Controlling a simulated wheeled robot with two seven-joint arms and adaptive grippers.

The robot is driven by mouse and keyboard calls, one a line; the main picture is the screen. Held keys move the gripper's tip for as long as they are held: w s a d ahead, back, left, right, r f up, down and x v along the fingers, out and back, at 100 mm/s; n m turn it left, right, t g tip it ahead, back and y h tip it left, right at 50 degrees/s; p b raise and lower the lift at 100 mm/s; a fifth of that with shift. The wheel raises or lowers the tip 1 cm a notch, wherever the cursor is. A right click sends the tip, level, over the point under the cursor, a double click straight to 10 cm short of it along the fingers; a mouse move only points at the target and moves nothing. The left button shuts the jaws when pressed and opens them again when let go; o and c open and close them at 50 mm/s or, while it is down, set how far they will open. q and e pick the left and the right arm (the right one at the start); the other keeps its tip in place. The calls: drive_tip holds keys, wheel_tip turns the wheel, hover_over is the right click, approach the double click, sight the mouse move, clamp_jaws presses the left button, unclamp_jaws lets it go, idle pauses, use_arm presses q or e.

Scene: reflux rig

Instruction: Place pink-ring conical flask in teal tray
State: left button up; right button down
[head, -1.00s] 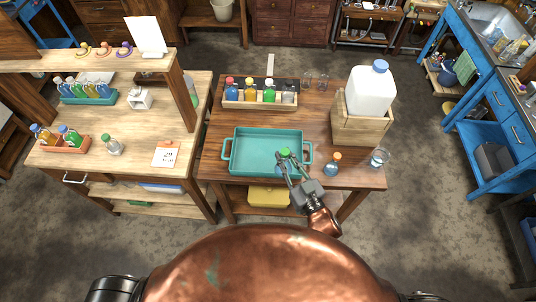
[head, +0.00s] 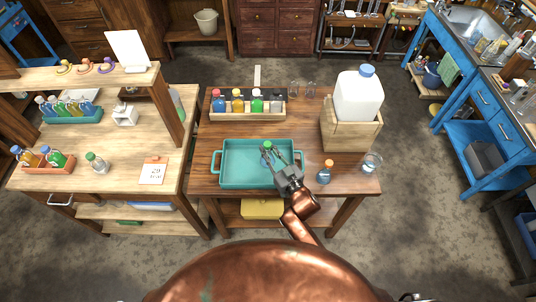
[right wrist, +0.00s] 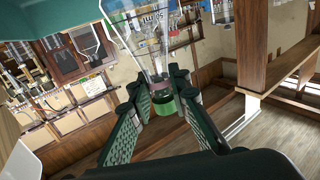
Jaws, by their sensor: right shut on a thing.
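The teal tray (head: 232,184) lies on the dark wooden table, with a handle at each end. My right gripper (head: 270,154) is over the tray's right half, shut on the neck of a clear conical flask. The flask's green cap (head: 266,145) shows between the fingers in the head view; its body is mostly hidden there. In the right wrist view the gripper (right wrist: 158,103) holds the flask (right wrist: 150,45) near its green cap, with a pinkish ring at the neck. I cannot tell whether the flask touches the tray floor. My left gripper is not in view.
An orange-capped flask (head: 325,174) and a glass beaker (head: 371,163) stand right of the tray. A wooden crate (head: 349,133) holding a white jug (head: 358,97) is behind them. A rack of bottles (head: 247,115) stands behind the tray. The tray's left half is empty.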

drive_tip(key=shift+w+f, duration=0.25)
drive_tip(key=shift+f, duration=0.05)
drive_tip(key=shift+f+b, duration=0.35)
drive_tip(key=shift+f, duration=1.1)
drive_tip(key=shift+f, duration=0.15)
drive_tip(key=c, duration=1.8)
unclamp_jaws()
drive_tip(key=shift+s, duration=0.1)
drive_tip(key=v, duration=1.2)
drive_tip(key=shift+r+p, duration=0.2)
drive_tip(key=shift+p, duration=0.2)
